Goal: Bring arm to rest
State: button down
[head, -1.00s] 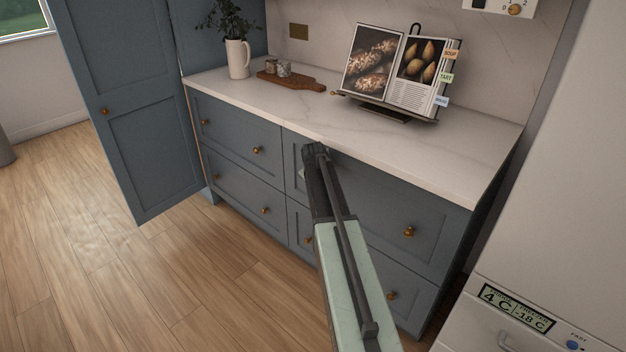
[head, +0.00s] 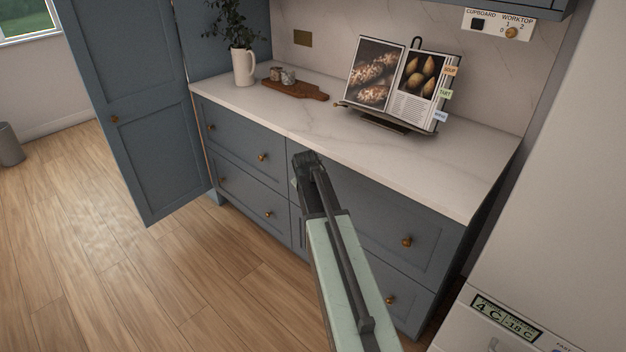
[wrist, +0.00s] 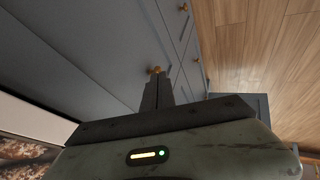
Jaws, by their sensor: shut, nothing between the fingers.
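My arm (head: 345,275) reaches up from the bottom of the head view in front of the blue-grey drawers (head: 385,240). Its far end shows below the worktop's front edge. In the wrist view my gripper (wrist: 158,80) points ahead with its two dark fingers together and nothing between them. A brass drawer knob (wrist: 155,69) shows just past the fingertips; whether they touch it I cannot tell. In the head view the fingers are not clearly seen.
The pale worktop (head: 310,125) carries a cookbook on a stand (head: 400,85), a wooden board (head: 295,90) and a white jug (head: 243,68). A tall cupboard door (head: 140,120) stands open at left. A white fridge (head: 570,180) is at right. Wooden floor (head: 110,260) is clear at left.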

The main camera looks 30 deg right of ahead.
jog(key=shift+s+a+r, duration=0.15)
jog(key=shift+r, duration=0.1)
jog(key=s+a+r+n+y+p, duration=0.1)
jog(key=a+r+p, duration=0.3)
jog(key=a, duration=0.4)
jog(key=s+a+r+n+y+p, duration=0.1)
jog(key=a+r+p, duration=0.35)
jog(key=a, duration=0.35)
jog(key=s+a+f+m+g+y+p, duration=0.1)
jog(key=s+a+m+g, duration=0.1)
jog(key=s+a, duration=0.3)
jog(key=s+a+f+m+g+y+p, duration=0.1)
jog(key=s+a+g, duration=0.3)
jog(key=s, duration=1)
jog(key=shift+a+m+p, duration=0.3)
jog(key=shift+a+m, duration=0.4)
jog(key=shift+a, duration=0.5)
jog(key=shift+s, duration=0.1)
